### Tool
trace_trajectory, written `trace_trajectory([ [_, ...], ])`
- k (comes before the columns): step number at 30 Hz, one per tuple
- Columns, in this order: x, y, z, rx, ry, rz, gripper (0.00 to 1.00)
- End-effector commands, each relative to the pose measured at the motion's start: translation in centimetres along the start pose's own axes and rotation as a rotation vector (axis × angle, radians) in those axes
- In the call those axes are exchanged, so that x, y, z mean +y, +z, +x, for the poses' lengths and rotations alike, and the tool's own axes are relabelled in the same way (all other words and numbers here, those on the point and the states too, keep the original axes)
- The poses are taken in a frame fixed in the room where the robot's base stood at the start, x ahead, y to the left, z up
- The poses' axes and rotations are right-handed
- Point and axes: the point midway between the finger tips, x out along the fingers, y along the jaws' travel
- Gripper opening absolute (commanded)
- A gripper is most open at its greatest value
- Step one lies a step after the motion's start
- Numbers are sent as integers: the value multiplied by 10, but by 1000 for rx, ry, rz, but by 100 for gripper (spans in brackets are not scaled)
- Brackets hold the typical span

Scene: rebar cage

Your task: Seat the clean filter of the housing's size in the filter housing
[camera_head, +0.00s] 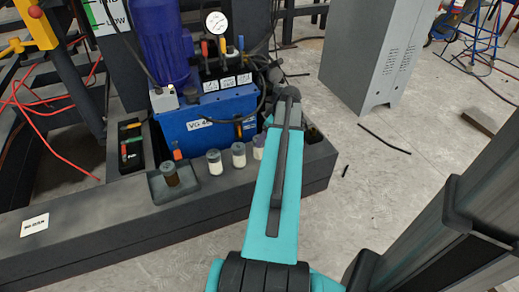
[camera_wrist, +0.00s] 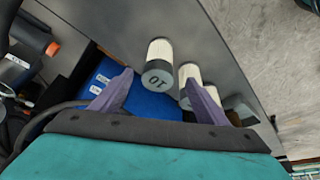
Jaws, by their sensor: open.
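Several pale cylindrical filters with grey ends stand in a row on the dark ledge in the head view: a left one (camera_head: 214,162), a middle one (camera_head: 238,154) and a right one (camera_head: 258,147), partly behind my arm. A brown, dirty-looking filter (camera_head: 172,175) stands in a shallow tray (camera_head: 160,190). In the wrist view a filter marked like an upside-down "10" (camera_wrist: 158,63) shows ahead between the fingers of my open gripper (camera_wrist: 158,78). A second filter (camera_wrist: 186,72) is beside it, close to the right finger. I cannot clearly make out the filter housing.
A blue hydraulic unit (camera_head: 208,122) marked VG 46, with hoses and a gauge (camera_head: 216,22), stands behind the filters. A grey cabinet (camera_head: 365,55) stands at the back right. Red cables (camera_head: 45,125) hang at the left. The floor right of the ledge is mostly clear.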

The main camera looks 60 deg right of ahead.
Motion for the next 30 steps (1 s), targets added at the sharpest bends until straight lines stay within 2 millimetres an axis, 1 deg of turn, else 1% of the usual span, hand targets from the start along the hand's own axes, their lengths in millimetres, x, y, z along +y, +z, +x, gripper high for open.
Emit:
trace_trajectory([
  [1, 0, 1, 7, 0, -1, 1, 68],
  [9, 2, 1, 45, 0, 0, 2, 68],
  [15, 2, 2, 69, 0, 0, 2, 68],
  [19, 2, 1, 76, 0, 2, 2, 68],
  [30, 2, 2, 77, 0, 2, 3, 68],
])
